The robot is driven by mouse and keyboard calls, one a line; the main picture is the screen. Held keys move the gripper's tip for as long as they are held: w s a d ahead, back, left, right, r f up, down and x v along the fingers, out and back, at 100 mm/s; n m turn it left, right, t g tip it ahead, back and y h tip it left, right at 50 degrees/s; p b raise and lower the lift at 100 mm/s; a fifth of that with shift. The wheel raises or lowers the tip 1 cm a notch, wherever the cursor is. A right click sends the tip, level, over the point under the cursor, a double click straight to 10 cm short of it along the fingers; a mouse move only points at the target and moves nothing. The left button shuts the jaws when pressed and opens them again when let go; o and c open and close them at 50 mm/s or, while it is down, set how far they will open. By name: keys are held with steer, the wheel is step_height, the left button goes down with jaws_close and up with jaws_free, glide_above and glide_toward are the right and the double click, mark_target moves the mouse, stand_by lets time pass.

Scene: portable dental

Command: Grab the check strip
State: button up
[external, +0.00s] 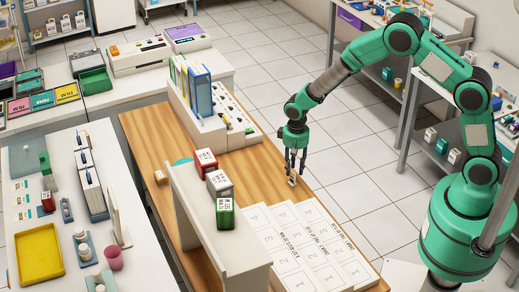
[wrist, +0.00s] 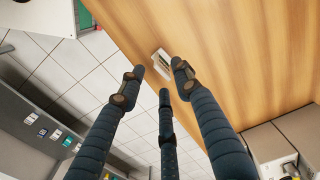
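The check strip appears to be a small pale piece with darker marks (wrist: 162,63), lying on the wooden table near its edge. In the external view it is a small pale spot (external: 293,181) just below the fingertips. My gripper (external: 294,172) points down over it, with its dark fingers apart. In the wrist view the gripper (wrist: 158,74) shows three spread fingers, with the strip just beyond and between the two upper fingertips. Nothing is held. I cannot tell whether a fingertip touches the strip.
Printed numbered sheets (external: 300,245) lie on the wooden table (external: 150,135) nearby. A raised white shelf (external: 205,215) carries red, grey and green boxes. A white rack with blue binders (external: 200,90) stands at the table's back. Tiled floor lies beyond the table edge.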

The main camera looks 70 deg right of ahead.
mark_target(293, 176)
steer(key=shift+f, duration=0.1)
steer(key=shift+f+b, duration=0.5)
steer(key=shift+f, duration=2)
jaws_close()
